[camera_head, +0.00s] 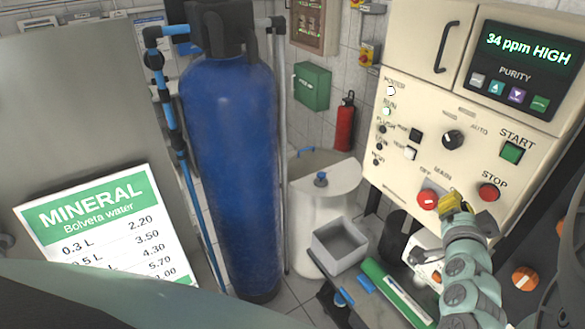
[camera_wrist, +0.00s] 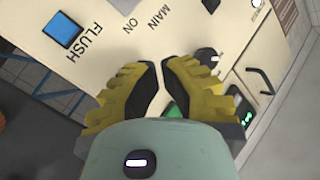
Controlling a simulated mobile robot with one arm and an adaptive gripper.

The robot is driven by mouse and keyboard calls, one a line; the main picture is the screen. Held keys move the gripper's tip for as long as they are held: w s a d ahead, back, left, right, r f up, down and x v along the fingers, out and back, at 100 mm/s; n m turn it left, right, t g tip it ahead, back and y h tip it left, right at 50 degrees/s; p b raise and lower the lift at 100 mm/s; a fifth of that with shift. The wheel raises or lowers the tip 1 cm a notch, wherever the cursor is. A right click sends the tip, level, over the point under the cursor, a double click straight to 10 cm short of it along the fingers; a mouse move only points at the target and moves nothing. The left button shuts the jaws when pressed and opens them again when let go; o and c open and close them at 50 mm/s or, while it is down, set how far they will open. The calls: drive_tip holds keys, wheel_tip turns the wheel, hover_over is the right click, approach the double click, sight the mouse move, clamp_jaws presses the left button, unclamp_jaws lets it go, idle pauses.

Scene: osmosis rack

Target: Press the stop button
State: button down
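In the head view, the red round stop button (camera_head: 489,192) sits at the lower right of the cream control panel (camera_head: 455,100), under its STOP label. The green square start button (camera_head: 512,152) is above it. My gripper (camera_head: 452,200) is in front of the panel's lower edge, left of the stop button and beside the red main knob (camera_head: 428,199). Contact with the panel cannot be told. In the wrist view, the yellow fingers of my gripper (camera_wrist: 160,72) have their tips nearly together, with nothing visible held. The stop button is not identifiable there.
The panel's display (camera_head: 525,65) reads 34 ppm HIGH. A black selector knob (camera_head: 452,139) is left of the start button. A blue flush switch (camera_wrist: 62,31) shows in the wrist view. Below the panel are a grey bin (camera_head: 340,246) and a green box (camera_head: 397,290).

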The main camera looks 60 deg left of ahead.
drive_tip(key=b, duration=0.2)
approach(469, 180)
drive_tip(key=w+a, duration=0.2)
drive_tip(key=shift+w+a+f, duration=0.1)
drive_tip(key=shift+w+a, duration=0.05)
drive_tip(key=shift+w, duration=0.1)
drive_tip(key=c, duration=1.6)
unclamp_jaws()
clamp_jaws()
drive_tip(key=shift+f, duration=0.1)
drive_tip(key=shift+w+b, duration=0.4)
drive_tip(key=shift+b, duration=0.05)
